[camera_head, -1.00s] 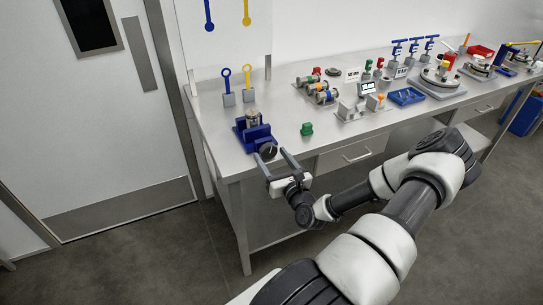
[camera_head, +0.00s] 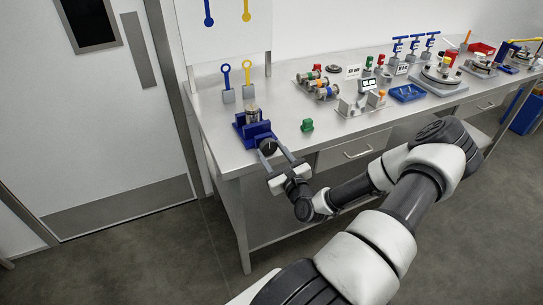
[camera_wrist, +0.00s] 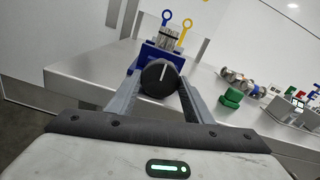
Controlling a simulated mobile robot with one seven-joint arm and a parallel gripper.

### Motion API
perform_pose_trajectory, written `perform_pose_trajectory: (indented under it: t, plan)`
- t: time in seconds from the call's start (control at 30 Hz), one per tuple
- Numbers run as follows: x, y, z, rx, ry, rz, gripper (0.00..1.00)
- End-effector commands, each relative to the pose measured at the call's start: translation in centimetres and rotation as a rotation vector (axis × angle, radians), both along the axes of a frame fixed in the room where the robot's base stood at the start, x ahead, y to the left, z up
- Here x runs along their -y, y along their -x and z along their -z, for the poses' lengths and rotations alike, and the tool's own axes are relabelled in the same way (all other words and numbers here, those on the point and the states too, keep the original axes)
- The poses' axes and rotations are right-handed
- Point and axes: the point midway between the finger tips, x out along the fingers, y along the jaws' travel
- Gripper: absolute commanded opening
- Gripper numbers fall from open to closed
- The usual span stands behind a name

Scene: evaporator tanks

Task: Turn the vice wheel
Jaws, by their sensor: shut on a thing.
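The blue vice (camera_head: 254,128) stands at the near left corner of the metal bench, with a metallic cylinder (camera_head: 252,112) upright in it. Its black round wheel (camera_head: 268,146) faces the bench's front edge. My gripper (camera_head: 274,149) reaches in from the front, with one finger on each side of the wheel. In the wrist view the wheel (camera_wrist: 158,76) sits between the two grey fingers and shows a white line, nearly upright with a slight tilt. The vice (camera_wrist: 162,55) is behind it. The gripper is shut on the wheel.
A green knob-like piece (camera_head: 307,125) stands on the bench right of the vice. Blue (camera_head: 226,83) and yellow (camera_head: 247,80) ring-topped keys stand in grey blocks behind it. Coloured fittings (camera_head: 322,88) and a blue tray (camera_head: 407,93) are farther right. The floor in front is clear.

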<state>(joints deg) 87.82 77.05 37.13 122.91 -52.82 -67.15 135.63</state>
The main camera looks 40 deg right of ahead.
Motion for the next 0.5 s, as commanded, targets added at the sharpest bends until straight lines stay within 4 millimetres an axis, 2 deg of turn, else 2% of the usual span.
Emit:
perform_pose_trajectory:
  t: [0.13, 0.43, 0.47, 0.5]
  plan:
    - [-0.06, 0.02, 0.15, -0.026, 0.108, -0.002, 0.24]
    - [-0.04, 0.05, 0.08, -0.032, 0.122, -0.001, 0.24]
    - [-0.04, 0.05, 0.08, -0.032, 0.122, -0.001, 0.50]
    - [-0.03, 0.05, 0.07, -0.032, 0.121, -0.001, 0.56]
